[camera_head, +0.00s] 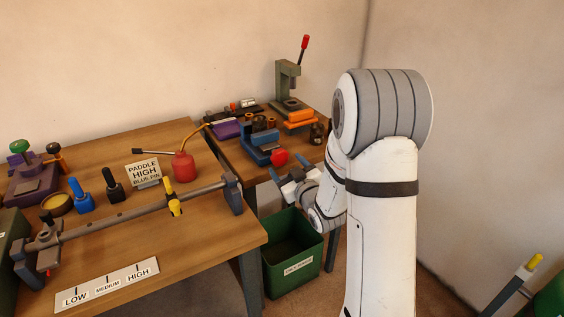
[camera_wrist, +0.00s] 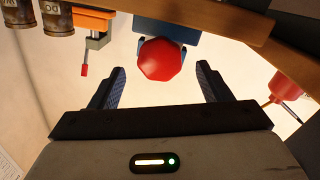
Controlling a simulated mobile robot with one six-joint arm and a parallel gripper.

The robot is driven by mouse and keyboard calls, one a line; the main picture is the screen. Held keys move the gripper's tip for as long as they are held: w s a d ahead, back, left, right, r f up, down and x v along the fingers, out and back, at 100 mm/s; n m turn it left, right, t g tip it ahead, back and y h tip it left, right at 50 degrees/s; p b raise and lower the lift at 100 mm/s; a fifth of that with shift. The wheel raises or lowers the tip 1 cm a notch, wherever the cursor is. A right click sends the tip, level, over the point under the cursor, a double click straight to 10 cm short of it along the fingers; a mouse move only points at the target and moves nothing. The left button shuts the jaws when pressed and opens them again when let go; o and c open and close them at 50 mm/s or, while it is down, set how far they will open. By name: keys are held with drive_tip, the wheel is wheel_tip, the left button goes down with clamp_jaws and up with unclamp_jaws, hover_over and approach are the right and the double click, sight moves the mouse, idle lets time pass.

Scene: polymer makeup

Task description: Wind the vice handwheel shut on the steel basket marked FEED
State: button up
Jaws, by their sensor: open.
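The red vice handwheel (camera_head: 279,157) sits on the front of the blue vice (camera_head: 256,140) on the far bench. In the wrist view the handwheel (camera_wrist: 160,58) is a red many-sided knob in front of the blue vice body (camera_wrist: 153,30). My gripper (camera_head: 285,178) is just in front of and below the handwheel. In the wrist view my gripper (camera_wrist: 160,72) is open, one finger on each side of the handwheel, with gaps on both sides. Dark cylinders (camera_head: 260,123) stand at the vice; I cannot read FEED on any, nor see what lies between the jaws.
An orange clamp (camera_wrist: 92,22) with a red-tipped lever and small marked cylinders (camera_wrist: 57,17) flank the vice. A green press (camera_head: 288,82) stands behind. A green bin (camera_head: 292,252) is below. A red oil can (camera_head: 183,167) stands on the near bench.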

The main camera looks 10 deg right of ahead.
sight(282, 160)
drive_tip(key=shift+v, duration=1.25)
drive_tip(key=n+y+b, duration=0.1)
drive_tip(key=n, duration=0.1)
drive_tip(key=w+n+y+b, duration=0.1)
drive_tip(key=n, duration=0.1)
drive_tip(key=d+n+g+y+b, duration=0.1)
drive_tip(key=n, duration=0.2)
drive_tip(key=shift+w, duration=0.25)
drive_tip(key=x, duration=0.7)
